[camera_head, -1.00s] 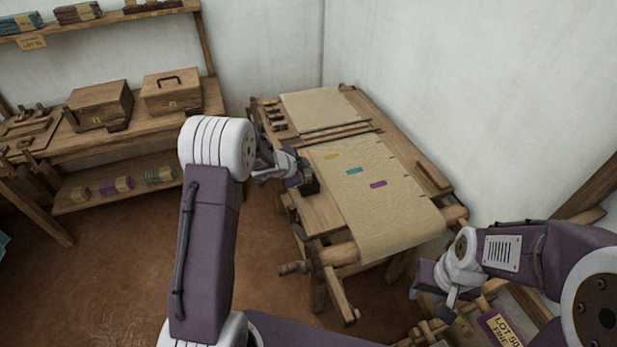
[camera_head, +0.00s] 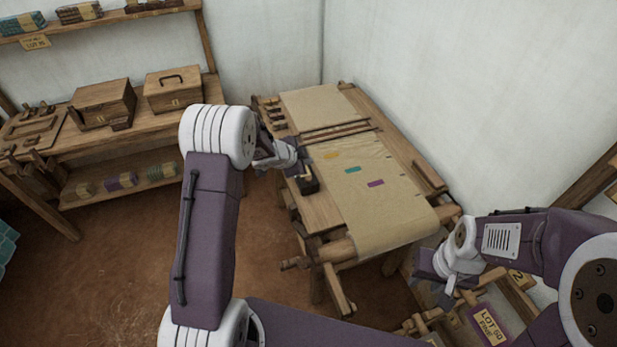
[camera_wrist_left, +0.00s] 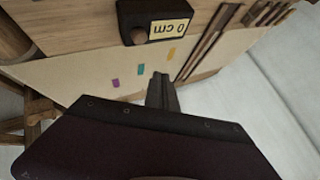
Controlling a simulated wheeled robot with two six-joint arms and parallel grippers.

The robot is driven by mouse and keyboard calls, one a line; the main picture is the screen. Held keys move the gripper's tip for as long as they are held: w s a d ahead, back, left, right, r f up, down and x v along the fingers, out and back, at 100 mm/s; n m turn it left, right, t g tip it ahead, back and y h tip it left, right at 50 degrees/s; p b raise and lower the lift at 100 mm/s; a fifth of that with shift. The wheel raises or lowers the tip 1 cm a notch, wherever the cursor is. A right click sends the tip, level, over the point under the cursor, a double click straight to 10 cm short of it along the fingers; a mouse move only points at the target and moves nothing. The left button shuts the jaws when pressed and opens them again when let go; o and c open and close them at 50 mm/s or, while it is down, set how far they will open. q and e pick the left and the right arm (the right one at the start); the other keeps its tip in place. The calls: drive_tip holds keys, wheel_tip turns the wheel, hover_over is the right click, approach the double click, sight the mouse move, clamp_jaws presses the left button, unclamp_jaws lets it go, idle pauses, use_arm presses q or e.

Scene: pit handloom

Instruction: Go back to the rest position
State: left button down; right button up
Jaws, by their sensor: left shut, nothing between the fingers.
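My left arm reaches in from the left of the head view. Its gripper (camera_head: 293,160) is over the near left side of the handloom (camera_head: 322,212), close to a small dark box (camera_head: 308,185). In the left wrist view, its fingers (camera_wrist_left: 162,92) are shut with nothing between them. The dark box (camera_wrist_left: 155,22) there has a knob and a label reading "0 cm", and stands apart from the fingers. My right gripper (camera_head: 446,290) hangs at the lower right, in front of the loom's near right corner. Its fingers are too small to read.
Cream cloth (camera_head: 375,205) with yellow, teal and purple marks covers the loom. A wooden bench (camera_head: 150,135) with boxes stands at the left. White walls close the back and right. Brown floor (camera_head: 120,270) is open at the left.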

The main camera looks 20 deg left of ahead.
idle(0.3)
use_arm(q)
drive_tip(key=shift+d+r, duration=0.2)
wheel_tip(320, 180, up, 10)
drive_tip(key=s+d+n+t, duration=0.1)
drive_tip(key=s+d+n, duration=0.1)
drive_tip(key=s, duration=0.1)
drive_tip(key=s+f+n+g+y, duration=0.1)
drive_tip(key=s+f+n+g, duration=0.1)
drive_tip(key=s, duration=0.7)
drive_tip(key=s+a+f+n+g+y, duration=0.1)
drive_tip(key=s+f+n+g, duration=0.2)
drive_tip(key=s, duration=0.7)
drive_tip(key=s+a+f+n+g+y, duration=0.1)
drive_tip(key=s+f+n+g, duration=0.2)
drive_tip(key=s+n, duration=0.3)
drive_tip(key=s+f, duration=0.1)
drive_tip(key=s, duration=0.2)
drive_tip(key=shift+s, duration=0.35)
drive_tip(key=shift+a, duration=0.1)
